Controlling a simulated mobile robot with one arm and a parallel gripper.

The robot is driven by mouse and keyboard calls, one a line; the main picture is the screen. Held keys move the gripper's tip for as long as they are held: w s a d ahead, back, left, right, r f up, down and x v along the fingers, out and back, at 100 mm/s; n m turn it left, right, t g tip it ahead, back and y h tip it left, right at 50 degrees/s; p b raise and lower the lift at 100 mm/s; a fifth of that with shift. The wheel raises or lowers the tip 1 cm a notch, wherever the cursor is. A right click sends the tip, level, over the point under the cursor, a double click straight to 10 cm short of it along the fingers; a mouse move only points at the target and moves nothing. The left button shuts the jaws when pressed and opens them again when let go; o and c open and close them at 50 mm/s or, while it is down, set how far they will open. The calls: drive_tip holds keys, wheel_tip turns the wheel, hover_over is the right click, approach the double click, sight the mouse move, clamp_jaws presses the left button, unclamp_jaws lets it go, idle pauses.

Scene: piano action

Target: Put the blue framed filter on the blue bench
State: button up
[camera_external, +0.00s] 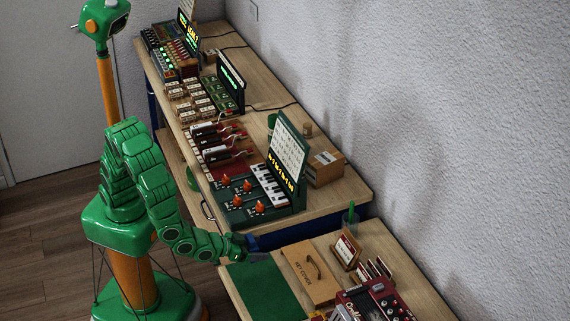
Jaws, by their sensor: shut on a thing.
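My gripper (250,248) is at the end of my green arm, low over the gap between the two wooden worktops. It is shut on a small dark blue thing (254,241), likely the blue framed filter; the gripper hides much of it and its details are too small to read. The blue bench (356,186) is the long one along the wall, with a light wood top and dark blue sides below. Its near end is just above and right of my gripper.
The long bench carries a green keyboard unit (262,192), a cardboard box (325,168) and several devices. The nearer worktop holds a green mat (265,290), a key cover box (311,272) and a red device (375,302). Bare wood shows at the long bench's near right corner.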

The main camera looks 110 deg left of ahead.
drive_tip(key=w+r+m+t+h, duration=0.2)
drive_tip(key=w+r+m+h, duration=0.1)
drive_tip(key=w, duration=0.6)
drive_tip(key=w+a+r+m+t+h, duration=0.1)
drive_tip(key=w+r+m+h, duration=0.2)
drive_tip(key=w, duration=0.7)
drive_tip(key=shift+a+r+m+t+h, duration=0.15)
drive_tip(key=shift+r+m+t+h, duration=0.25)
drive_tip(key=shift+m+h, duration=1.05)
drive_tip(key=v, duration=0.7)
drive_tip(key=shift+r, duration=0.2)
drive_tip(key=shift+w, duration=0.2)
